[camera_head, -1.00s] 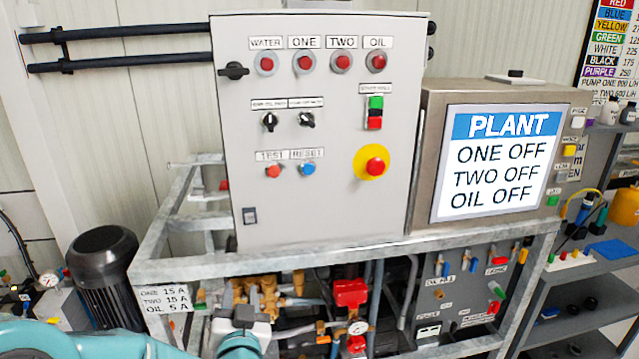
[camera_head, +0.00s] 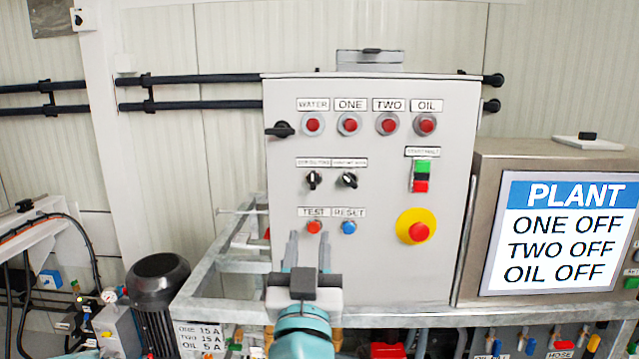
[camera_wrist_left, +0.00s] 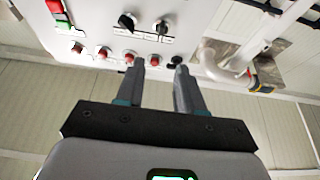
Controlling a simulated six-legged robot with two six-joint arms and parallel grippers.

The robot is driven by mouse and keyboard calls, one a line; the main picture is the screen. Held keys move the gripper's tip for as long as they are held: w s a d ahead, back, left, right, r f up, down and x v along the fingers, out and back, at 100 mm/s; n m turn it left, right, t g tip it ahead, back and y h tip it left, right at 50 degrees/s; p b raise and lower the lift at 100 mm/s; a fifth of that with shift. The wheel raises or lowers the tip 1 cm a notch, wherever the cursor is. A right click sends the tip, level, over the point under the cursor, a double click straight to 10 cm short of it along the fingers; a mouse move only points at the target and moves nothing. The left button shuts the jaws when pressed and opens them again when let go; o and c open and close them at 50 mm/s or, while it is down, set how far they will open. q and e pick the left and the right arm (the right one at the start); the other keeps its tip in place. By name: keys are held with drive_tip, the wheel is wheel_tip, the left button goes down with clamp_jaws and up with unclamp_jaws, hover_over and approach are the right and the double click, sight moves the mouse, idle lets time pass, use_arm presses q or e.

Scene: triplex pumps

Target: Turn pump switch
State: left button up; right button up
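Two black rotary switches with white labels too small to read sit on the grey control panel (camera_head: 370,265): a left one (camera_head: 314,180) and a right one (camera_head: 348,180). I cannot tell which is the pump switch. Both also show in the left wrist view, as knobs (camera_wrist_left: 127,21) and (camera_wrist_left: 162,27). My left gripper (camera_head: 309,240) points up in front of the panel's lower left, below the switches near the TEST button (camera_head: 314,227). Its two fingers stand apart with nothing between them, as the left wrist view (camera_wrist_left: 158,66) also shows. My right gripper is not in view.
Red lamps sit above the switches; a blue RESET button (camera_head: 348,228) and a red emergency button on yellow (camera_head: 417,229) sit lower. A black handle (camera_head: 281,130) juts from the panel's left edge. A metal frame (camera_head: 225,270) stands below left. The plant screen (camera_head: 560,233) reads all OFF.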

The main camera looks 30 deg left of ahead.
sight(313, 182)
use_arm(q)
drive_tip(key=p+x, duration=0.4)
drive_tip(key=x, duration=0.8)
drive_tip(key=shift+w+a+r, duration=0.1)
drive_tip(key=shift+w+a, duration=0.1)
drive_tip(key=shift+w, duration=0.15)
drive_tip(key=shift+w+a+r+p, duration=0.15)
drive_tip(key=shift+a+p, duration=0.2)
drive_tip(key=shift+w+d, duration=0.1)
drive_tip(key=shift+w, duration=0.1)
drive_tip(key=shift+s, duration=0.1)
clamp_jaws()
